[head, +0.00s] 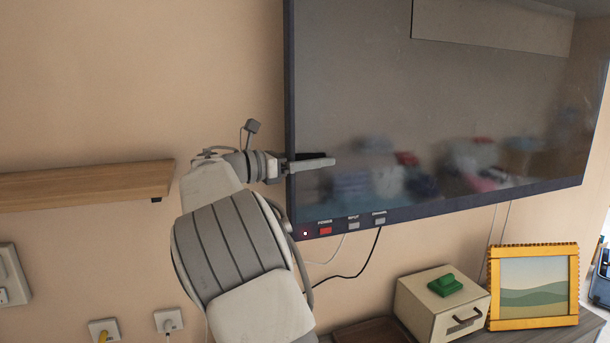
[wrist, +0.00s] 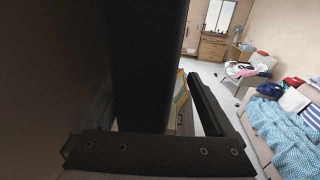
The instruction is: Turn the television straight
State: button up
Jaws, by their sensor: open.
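The television (head: 400,105) is a large dark wall-mounted screen filling the upper right of the head view. Its lower edge slopes up to the right, and its left edge is nearest my arm. My gripper (head: 316,160) is at that left edge, low down, with a pale finger across the front of the screen. The other finger is mostly hidden. In the wrist view a thick dark slab, apparently the television's edge (wrist: 148,60), stands between the open fingers. I cannot tell whether either finger touches it.
A wooden shelf (head: 85,186) is on the wall at left. Below the television are cables, a cream box (head: 425,312) with a green object (head: 445,286), and a yellow picture frame (head: 533,320). The wrist view shows a sofa (wrist: 275,130) with laundry and open floor.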

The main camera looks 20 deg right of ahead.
aim_at(338, 138)
jog(key=s+d+r, duration=0.2)
jog(key=s+r, duration=0.1)
jog(key=s+d+r+b, duration=0.1)
jog(key=s+d+r, duration=0.2)
jog(key=shift+d, duration=0.25)
jog(key=shift+s+d+r, duration=0.25)
jog(key=shift+s+r, duration=0.05)
jog(key=shift+r, duration=0.15)
jog(key=shift+w+a+f+n+t, duration=0.35)
jog(key=shift+w+a+f, duration=0.25)
jog(key=shift+a+f, duration=0.2)
jog(key=shift+a, duration=0.5)
jog(key=shift+s+a+f+p, duration=0.15)
jog(key=shift+a+p, duration=0.5)
jog(key=shift+a, duration=0.85)
jog(key=shift+a+f+p, duration=0.25)
jog(key=shift+a+p, duration=0.35)
jog(key=shift+a, duration=0.85)
jog(key=a+p, duration=0.3)
jog(key=a, duration=0.3)
jog(key=shift+s+a, duration=0.25)
jog(key=shift+s, duration=0.1)
jog(key=shift+p, duration=0.45)
